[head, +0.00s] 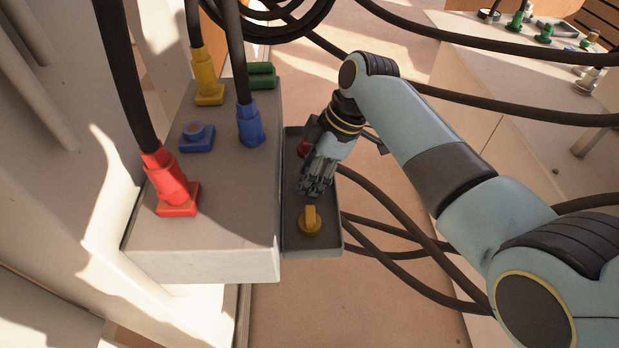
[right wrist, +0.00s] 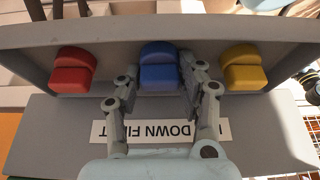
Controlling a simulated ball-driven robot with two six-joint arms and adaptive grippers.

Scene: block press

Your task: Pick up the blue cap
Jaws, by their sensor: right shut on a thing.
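The blue cap (right wrist: 159,72) is in the right wrist view, in the middle of a row in a narrow grey tray (head: 292,243). My right gripper (right wrist: 158,78) is shut on it, with one finger on each side. In the head view my right gripper (head: 316,182) reaches down over the middle of the tray and hides the blue cap. The cap still appears to be at the tray, level with its neighbours; I cannot tell whether it touches the tray floor. My left gripper is not in view.
A yellow cap (head: 310,222) and a red cap (head: 303,148) flank the gripper in the tray. A grey block (head: 215,215) beside it carries red (head: 172,190), yellow (head: 206,82) and blue (head: 249,125) cable plugs and an uncabled blue fitting (head: 196,137). Dark cables hang around.

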